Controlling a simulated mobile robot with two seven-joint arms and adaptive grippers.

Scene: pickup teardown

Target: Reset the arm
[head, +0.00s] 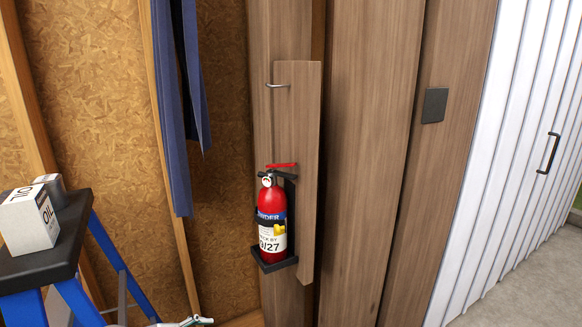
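Neither of my grippers shows in the head view, and no part of my arms can be made out for sure. A red fire extinguisher (271,219) with a black top and a red handle stands upright in a black wall bracket (276,262). The bracket is on a narrow wooden board (312,150) in the middle of the picture. A metal hook (278,85) sticks out near the top of the board.
At the left, a blue stepladder (110,245) with a dark top holds a white box marked OIL (29,219). Blue cloth (176,110) hangs beside a wooden stud. A dark switch plate (434,105) and a white door (520,150) are at the right. Grey floor (535,275) is clear there.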

